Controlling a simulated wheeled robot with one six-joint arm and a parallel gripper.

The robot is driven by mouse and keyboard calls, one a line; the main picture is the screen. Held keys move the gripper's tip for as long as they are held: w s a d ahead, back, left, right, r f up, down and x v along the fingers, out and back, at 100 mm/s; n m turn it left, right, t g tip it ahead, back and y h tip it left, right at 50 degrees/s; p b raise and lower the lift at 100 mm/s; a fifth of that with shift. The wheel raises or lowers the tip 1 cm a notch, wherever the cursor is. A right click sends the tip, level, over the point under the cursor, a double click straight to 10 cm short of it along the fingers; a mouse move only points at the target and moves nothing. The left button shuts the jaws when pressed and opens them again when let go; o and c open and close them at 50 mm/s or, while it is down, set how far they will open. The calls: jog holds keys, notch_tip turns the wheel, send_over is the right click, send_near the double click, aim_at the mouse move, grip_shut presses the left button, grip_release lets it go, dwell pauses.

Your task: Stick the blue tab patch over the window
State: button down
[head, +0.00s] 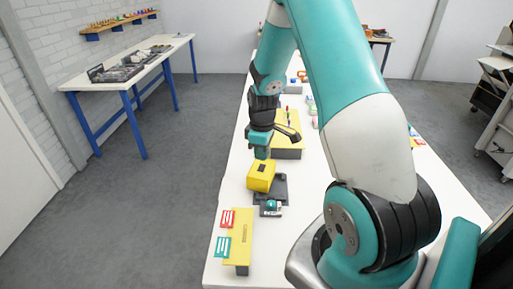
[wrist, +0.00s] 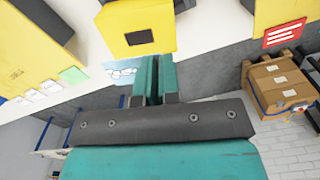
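The yellow box (head: 262,176) sits on a dark fixture (head: 283,190) on the white table. In the wrist view its front (wrist: 120,20) shows a dark rectangular window (wrist: 140,37). My gripper (head: 262,153) is above and just behind the box in the head view. In the wrist view its teal fingers (wrist: 158,78) are close together, below and right of the window. A pale blue-and-white piece (wrist: 120,72) shows beside the left finger. I cannot tell whether it is the blue tab patch, or whether the fingers hold it.
A yellow stand (head: 241,238) at the table's near end carries red (head: 227,219) and teal (head: 222,246) labels. Another yellow stand (head: 287,130) is farther back; the wrist view shows a green piece (wrist: 73,75) and white pieces near a yellow surface. A side bench (head: 130,70) stands left across open floor.

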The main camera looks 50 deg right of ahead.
aim_at(261, 175)
jog(key=shift+f+b, duration=2)
jog(key=shift+f, duration=0.9)
jog(key=shift+s+f, duration=0.1)
jog(key=shift+f, duration=0.3)
jog(key=c, duration=0.9)
grip_release()
jog(key=shift+r, duration=0.2)
jog(key=shift+r+p, duration=3.05)
jog(key=shift+r, duration=0.85)
